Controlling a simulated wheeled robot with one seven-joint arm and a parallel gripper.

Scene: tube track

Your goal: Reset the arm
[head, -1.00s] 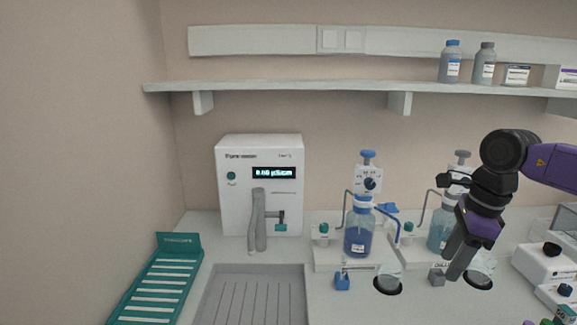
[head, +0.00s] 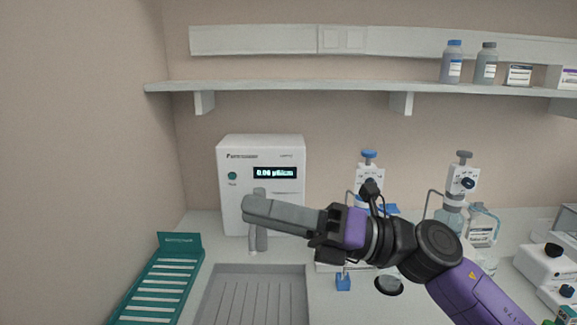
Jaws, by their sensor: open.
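My arm (head: 437,245) reaches in from the lower right of the head view. My gripper (head: 247,209) points left, its grey fingers in front of the white water dispenser's (head: 262,160) lower part. The fingers overlap in this view, so the gap between them does not show. I see nothing held.
The right bottle-top dispenser (head: 461,179) stands behind the arm. A teal rack (head: 158,285) and a grey draining tray (head: 253,295) lie at the left. A blue block (head: 343,283) sits below the arm. A shelf (head: 300,87) with bottles runs above.

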